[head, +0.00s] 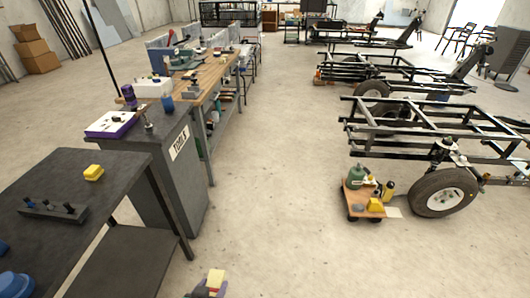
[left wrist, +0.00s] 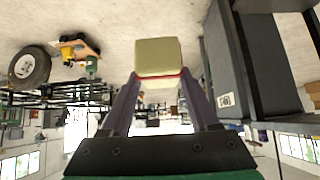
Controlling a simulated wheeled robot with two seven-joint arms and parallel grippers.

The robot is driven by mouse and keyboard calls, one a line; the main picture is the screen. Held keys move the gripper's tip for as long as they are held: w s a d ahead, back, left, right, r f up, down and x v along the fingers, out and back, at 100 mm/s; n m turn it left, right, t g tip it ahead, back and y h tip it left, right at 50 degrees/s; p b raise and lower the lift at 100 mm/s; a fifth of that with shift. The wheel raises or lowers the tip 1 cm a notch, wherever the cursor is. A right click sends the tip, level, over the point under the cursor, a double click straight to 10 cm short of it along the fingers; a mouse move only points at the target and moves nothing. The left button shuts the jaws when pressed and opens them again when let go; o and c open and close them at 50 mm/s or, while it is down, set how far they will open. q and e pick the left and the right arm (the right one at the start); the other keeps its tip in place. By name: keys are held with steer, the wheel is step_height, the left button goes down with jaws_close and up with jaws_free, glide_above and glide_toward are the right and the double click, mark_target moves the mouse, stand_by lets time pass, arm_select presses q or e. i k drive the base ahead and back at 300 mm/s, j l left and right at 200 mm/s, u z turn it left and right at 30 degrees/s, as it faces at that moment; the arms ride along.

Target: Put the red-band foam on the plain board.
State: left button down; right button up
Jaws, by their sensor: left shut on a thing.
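My left gripper (head: 210,285) is at the bottom edge of the head view, above the floor and right of the dark table. It is shut on a pale yellow foam block, the red-band foam (head: 216,278). In the left wrist view the foam (left wrist: 159,57) sits between the two purple fingers, with a thin red band across it near the fingertips. I cannot tell which surface is the plain board. My right gripper is not in view.
A dark table (head: 85,165) at the left holds another yellow block (head: 93,172), a black peg bar (head: 52,211) and blue items. A tool cabinet (head: 180,190) stands behind it. A wheeled wooden dolly (head: 352,196) and trailer frames stand at the right. The middle floor is clear.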

mark_target(190, 73)
steer(key=i+u, duration=0.1)
steer(key=i, duration=1.1)
steer(key=i+l+u, duration=0.15)
steer(key=i, duration=0.4)
steer(key=i+l, duration=0.1)
steer(key=i, duration=0.5)
steer(key=i+l+u, duration=0.15)
steer(key=i, duration=0.45)
